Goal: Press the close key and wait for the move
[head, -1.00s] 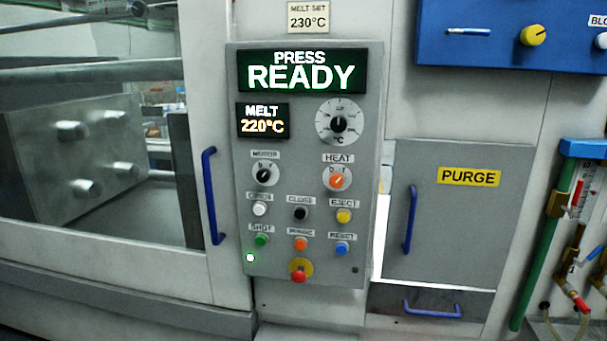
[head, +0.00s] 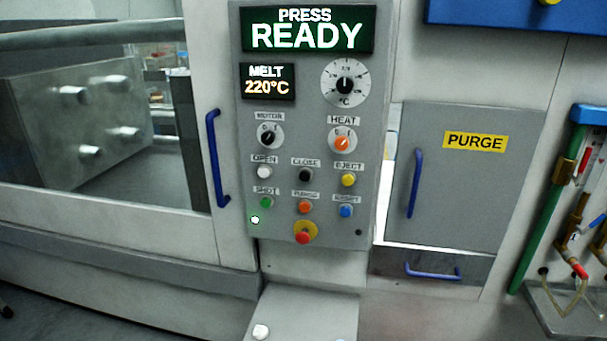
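The black close key (head: 305,175) sits under its CLOSE label on the grey control panel (head: 375,130), between the white open key (head: 264,172) and the yellow eject key (head: 348,179). The upper display (head: 307,30) reads PRESS READY. The melt display (head: 267,82) reads MELT 220°C. A small lamp (head: 255,219) at the panel's lower left is lit. Through the window on the left, a grey platen (head: 80,120) with several round studs shows. Neither of my grippers is in the head view, and nothing touches the keys.
A red stop button (head: 303,237) is low on the panel. The guard door's blue handle (head: 216,160) is just left of the panel. The purge door (head: 470,190) is to the right. A grey ledge (head: 310,310) juts out below. The space before the panel is clear.

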